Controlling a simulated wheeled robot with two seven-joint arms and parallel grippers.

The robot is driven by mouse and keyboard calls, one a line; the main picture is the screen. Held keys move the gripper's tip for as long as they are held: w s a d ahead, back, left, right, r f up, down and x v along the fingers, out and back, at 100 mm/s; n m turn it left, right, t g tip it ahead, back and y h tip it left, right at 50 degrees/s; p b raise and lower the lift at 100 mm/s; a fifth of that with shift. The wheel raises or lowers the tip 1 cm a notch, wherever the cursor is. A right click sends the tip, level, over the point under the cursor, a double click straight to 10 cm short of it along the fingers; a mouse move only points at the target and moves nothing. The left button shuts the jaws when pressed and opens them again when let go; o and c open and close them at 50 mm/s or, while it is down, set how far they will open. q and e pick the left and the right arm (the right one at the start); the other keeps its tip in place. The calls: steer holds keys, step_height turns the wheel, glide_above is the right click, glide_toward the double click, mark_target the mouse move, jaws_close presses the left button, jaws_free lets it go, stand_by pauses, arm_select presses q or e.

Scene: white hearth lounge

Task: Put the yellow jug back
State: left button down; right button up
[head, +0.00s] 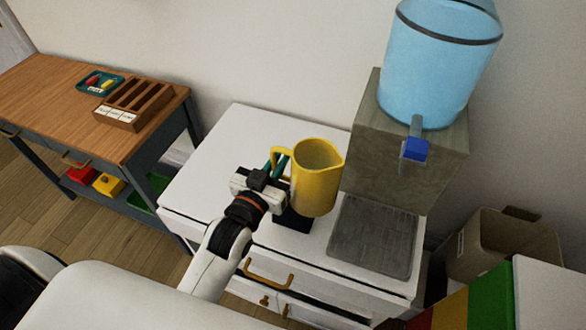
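The yellow jug (317,185) is upright over the white cabinet top in the head view, its spout to the right and its handle to the left. My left gripper (277,165) is at the handle, its teal fingers around it; it looks shut on the handle. A dark square pad (293,221) lies on the cabinet top, partly hidden by the jug. I cannot tell whether the jug's base touches the pad or hangs just above it. My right gripper is not in view.
A water dispenser (395,150) with a blue bottle (437,65) and blue tap stands right of the jug. A grey ribbed tray (372,236) lies before it. The white cabinet top (232,135) is clear behind and left. A wooden table (60,98) stands at the left.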

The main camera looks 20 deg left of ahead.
arm_select(q)
steer(key=w+a+f+b, duration=0.1)
steer(key=w+a+b, duration=0.2)
steer(key=w, duration=0.3)
steer(key=w+a+f+y+b, duration=0.1)
steer(key=w+a+f+b, duration=0.1)
steer(key=w+b, duration=0.3)
steer(key=w+a+f+b, duration=0.1)
steer(key=w+a+b, duration=0.15)
steer(key=w, duration=0.45)
steer(key=shift+n, duration=0.3)
steer(key=f, duration=0.9)
steer(key=shift+s+a+f+b, duration=0.15)
steer(key=shift+a+f+b, duration=0.15)
steer(key=shift+f+b, duration=0.05)
steer(key=shift+f, duration=0.1)
steer(key=c, duration=1.5)
jaws_free()
steer(key=shift+f, duration=0.1)
